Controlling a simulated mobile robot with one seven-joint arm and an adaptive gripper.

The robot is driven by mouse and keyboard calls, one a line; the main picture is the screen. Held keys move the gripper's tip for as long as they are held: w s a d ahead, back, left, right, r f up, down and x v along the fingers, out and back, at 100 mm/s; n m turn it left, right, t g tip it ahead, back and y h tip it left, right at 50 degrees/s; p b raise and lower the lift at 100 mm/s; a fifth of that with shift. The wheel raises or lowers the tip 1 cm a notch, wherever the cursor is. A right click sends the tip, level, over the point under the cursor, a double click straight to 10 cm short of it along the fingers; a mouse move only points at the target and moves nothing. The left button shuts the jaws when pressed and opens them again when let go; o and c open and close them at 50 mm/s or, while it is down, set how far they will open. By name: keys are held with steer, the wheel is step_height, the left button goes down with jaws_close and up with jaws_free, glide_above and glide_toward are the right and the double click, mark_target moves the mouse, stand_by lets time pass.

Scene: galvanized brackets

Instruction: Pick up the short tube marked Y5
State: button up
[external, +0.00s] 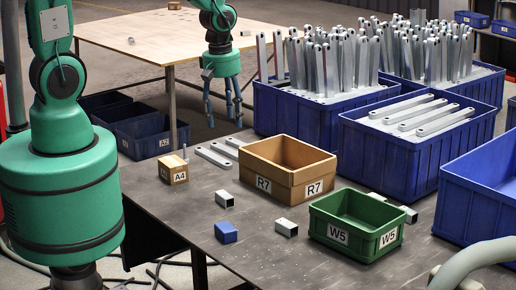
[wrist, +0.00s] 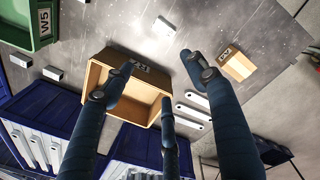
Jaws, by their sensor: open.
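Several short square tubes lie on the dark table in the external view. One short tube (external: 225,199) is left of the R7 box, one short tube (external: 286,228) is beside the green bin, and two are partly hidden behind that bin. No Y5 mark is legible on any of them. In the wrist view, one short tube (wrist: 163,27) lies beyond the fingers and another (wrist: 53,73) lies at the left. My gripper (external: 224,119) has its fingers spread, empty, high above the table's far side. Its fingers also show in the wrist view (wrist: 158,70).
An open brown R7 box (external: 306,184), a green W5 bin (external: 366,245), a small A4 box (external: 174,170) and a blue block (external: 226,232) stand on the table. Flat bars (external: 213,157) lie behind. Blue crates (external: 395,160) line the right side.

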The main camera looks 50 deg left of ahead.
step_height(320, 180, down, 9)
steer(key=s+d+n, duration=0.1)
steer(key=n, duration=0.1)
steer(key=shift+n+g, duration=0.3)
steer(key=shift+g, duration=0.1)
steer(key=shift+s+d+f, duration=0.1)
steer(key=shift+f, duration=0.1)
steer(key=b, duration=0.2)
glide_above(227, 194)
steer(key=shift+d+f, duration=0.1)
steer(key=shift+f, duration=4.1)
steer(key=shift+f+b, duration=0.7)
steer(key=shift+f, duration=1.9)
steer(key=shift+c, duration=0.5)
steer(key=c, duration=1.2)
